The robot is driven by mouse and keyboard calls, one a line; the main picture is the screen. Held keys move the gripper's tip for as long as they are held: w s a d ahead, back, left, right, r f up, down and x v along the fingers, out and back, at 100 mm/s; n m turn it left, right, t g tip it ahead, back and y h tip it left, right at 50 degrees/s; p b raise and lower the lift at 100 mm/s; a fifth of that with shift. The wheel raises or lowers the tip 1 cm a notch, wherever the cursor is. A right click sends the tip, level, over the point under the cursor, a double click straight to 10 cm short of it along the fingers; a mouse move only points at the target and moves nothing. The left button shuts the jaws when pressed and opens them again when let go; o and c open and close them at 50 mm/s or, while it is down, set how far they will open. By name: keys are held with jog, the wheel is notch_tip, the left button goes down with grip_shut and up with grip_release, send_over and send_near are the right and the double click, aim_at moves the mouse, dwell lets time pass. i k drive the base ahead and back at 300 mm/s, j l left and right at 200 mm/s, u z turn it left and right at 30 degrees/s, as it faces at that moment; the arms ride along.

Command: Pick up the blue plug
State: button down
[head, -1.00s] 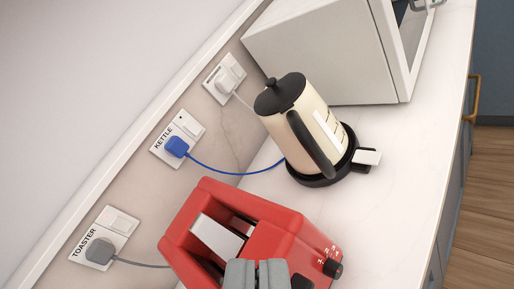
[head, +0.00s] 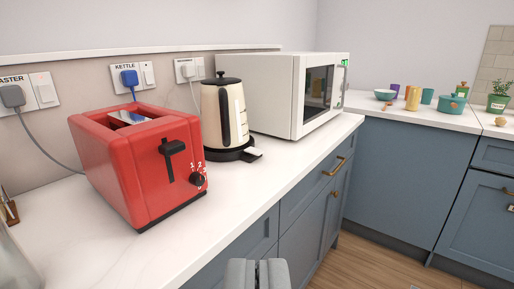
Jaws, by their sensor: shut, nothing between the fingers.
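The blue plug (head: 129,78) sits in the wall socket labelled KETTLE (head: 132,70), behind and above the red toaster. A blue cord drops from it and goes out of sight behind the toaster. The cream and black kettle (head: 211,112) stands upright on its black base, right of the toaster. My gripper (head: 257,264) shows at the bottom middle, shut and empty. It is in front of the drawer fronts, apart from the plug, which lies up and to the left.
The red toaster (head: 140,165) stands between my gripper and the sockets. A grey plug (head: 12,96) is in the toaster socket. A white microwave (head: 265,92) stands right of the kettle. The worktop (head: 150,255) is clear in front. Bowls and cups stand on the far counter (head: 400,112).

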aim_at(130, 79)
jog(key=i+u, duration=0.1)
jog(key=u, duration=1.5)
jog(key=l+u, duration=1.35)
jog(key=k+j, duration=0.05)
